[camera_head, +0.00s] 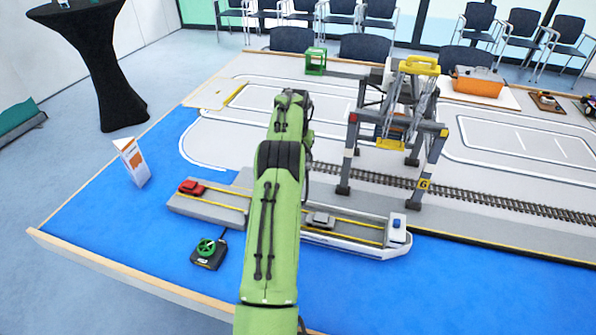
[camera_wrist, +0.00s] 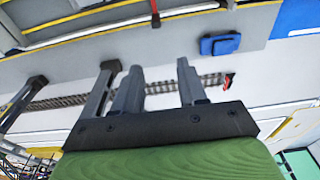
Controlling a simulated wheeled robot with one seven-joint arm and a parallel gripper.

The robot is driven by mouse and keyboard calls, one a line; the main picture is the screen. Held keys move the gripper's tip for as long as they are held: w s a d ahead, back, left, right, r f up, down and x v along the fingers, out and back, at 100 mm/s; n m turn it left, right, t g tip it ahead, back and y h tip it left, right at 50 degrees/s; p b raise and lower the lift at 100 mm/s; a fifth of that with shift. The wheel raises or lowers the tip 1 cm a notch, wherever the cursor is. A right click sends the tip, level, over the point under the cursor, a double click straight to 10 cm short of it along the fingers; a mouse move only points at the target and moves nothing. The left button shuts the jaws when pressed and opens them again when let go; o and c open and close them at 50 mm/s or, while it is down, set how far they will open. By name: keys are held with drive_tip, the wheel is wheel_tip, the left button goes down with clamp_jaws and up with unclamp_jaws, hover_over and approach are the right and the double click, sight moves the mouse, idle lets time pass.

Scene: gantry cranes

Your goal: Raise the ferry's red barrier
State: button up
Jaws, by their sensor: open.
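The ferry (camera_head: 345,236), a flat white-sided deck with yellow lines, lies in the blue water area right of my arm. No barrier can be made out on it in the head view, where my green arm covers part of the ferry and ramp. In the wrist view a small dark red piece (camera_wrist: 155,14) stands at the edge of a yellow-lined deck; I cannot tell if it is the barrier. My gripper (camera_wrist: 160,85) is open and empty, its two fingers apart above the quay. Its fingertips are not clear in the head view.
A black box with a green handwheel (camera_head: 208,249) sits left of my arm. A red car (camera_head: 191,187) stands on the grey ramp, and a grey car (camera_head: 321,218) on the ferry. A blue car (camera_wrist: 220,44) is near my fingers. A gantry crane (camera_head: 395,125) straddles the tracks.

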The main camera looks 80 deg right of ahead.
drive_tip(key=shift+a+r, duration=0.1)
drive_tip(key=shift+r, duration=0.8)
drive_tip(key=shift+f, duration=0.1)
